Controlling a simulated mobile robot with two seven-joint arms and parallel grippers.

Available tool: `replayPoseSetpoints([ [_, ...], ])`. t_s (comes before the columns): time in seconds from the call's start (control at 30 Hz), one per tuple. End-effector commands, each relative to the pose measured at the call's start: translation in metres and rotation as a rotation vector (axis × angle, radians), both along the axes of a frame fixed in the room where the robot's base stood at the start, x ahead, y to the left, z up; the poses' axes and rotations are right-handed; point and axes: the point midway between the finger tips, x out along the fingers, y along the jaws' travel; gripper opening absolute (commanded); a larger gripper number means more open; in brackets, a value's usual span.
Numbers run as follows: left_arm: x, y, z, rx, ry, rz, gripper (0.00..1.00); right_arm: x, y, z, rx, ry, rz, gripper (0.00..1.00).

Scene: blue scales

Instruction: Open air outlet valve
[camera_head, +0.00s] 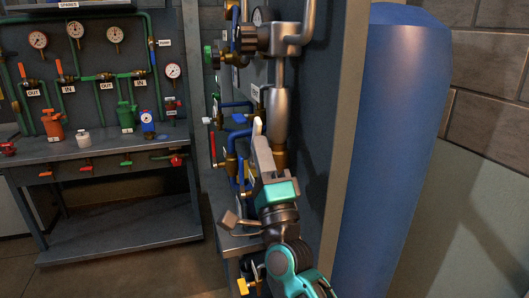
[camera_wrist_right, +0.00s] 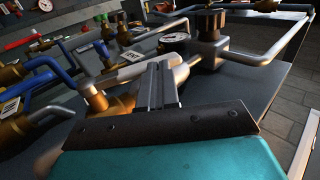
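My right gripper (camera_head: 260,138) reaches up from the bottom beside the wall-mounted pipework in the head view. Its two grey fingers (camera_wrist_right: 158,84) lie together in the wrist view, with nothing seen between them. A dark ribbed valve knob (camera_head: 247,39) on steel pipe is above the gripper; it also shows in the wrist view (camera_wrist_right: 210,22). A steel and brass cylinder (camera_head: 279,115) stands right behind the fingers. Blue handles (camera_head: 240,118) and a red handle (camera_head: 212,150) are left of the gripper. I cannot tell which valve is the air outlet. My left gripper is not in view.
A bench (camera_head: 90,148) with gauges, OUT and IN labels, and several valves stands at the left. A big blue tank (camera_head: 405,130) is at the right behind the panel edge (camera_head: 345,150). Pipes crowd the gripper's left; the floor (camera_head: 130,270) is clear.

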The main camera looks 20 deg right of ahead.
Motion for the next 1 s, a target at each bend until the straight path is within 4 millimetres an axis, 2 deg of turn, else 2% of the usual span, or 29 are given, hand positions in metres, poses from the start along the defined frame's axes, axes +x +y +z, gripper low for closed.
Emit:
replayPoseSetpoints([
  [0.03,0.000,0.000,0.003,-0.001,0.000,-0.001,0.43,0.003,0.000,0.006,0.001,-0.004,-0.001,0.00],
  [0.3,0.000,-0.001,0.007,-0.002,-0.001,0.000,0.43,0.017,0.000,0.018,0.001,-0.004,-0.001,0.00],
  [0.6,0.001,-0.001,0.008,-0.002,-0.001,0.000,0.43,0.027,0.001,0.023,0.000,-0.002,-0.001,0.00],
  [1.0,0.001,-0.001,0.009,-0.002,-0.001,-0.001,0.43,0.030,0.001,0.025,0.001,-0.002,-0.001,0.00],
])
